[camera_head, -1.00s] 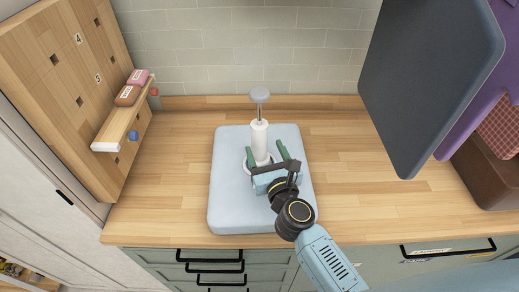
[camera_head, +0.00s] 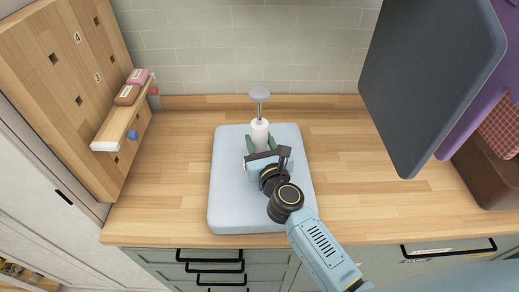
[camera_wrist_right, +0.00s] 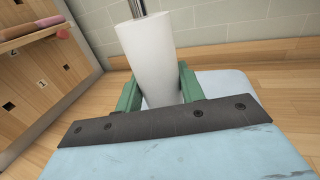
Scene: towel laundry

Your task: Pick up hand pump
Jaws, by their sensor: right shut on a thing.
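The hand pump (camera_head: 260,131) has a white cylinder body, a metal rod and a grey round handle on top. It stands upright on a folded light blue towel (camera_head: 228,200) on the wooden counter. My right gripper (camera_head: 262,143) is shut on the lower part of its body, reaching in from the front. In the right wrist view the white body (camera_wrist_right: 150,55) sits between the two green fingers (camera_wrist_right: 158,88). The pump's base is hidden behind the gripper. My left gripper is not in view.
A pegboard (camera_head: 70,75) with a small shelf (camera_head: 115,135) holding pink and brown items stands at the left. A dark hanging towel (camera_head: 430,80) and a purple one hang at the right, near a brown box (camera_head: 485,178). The counter (camera_head: 345,190) beside the towel is clear.

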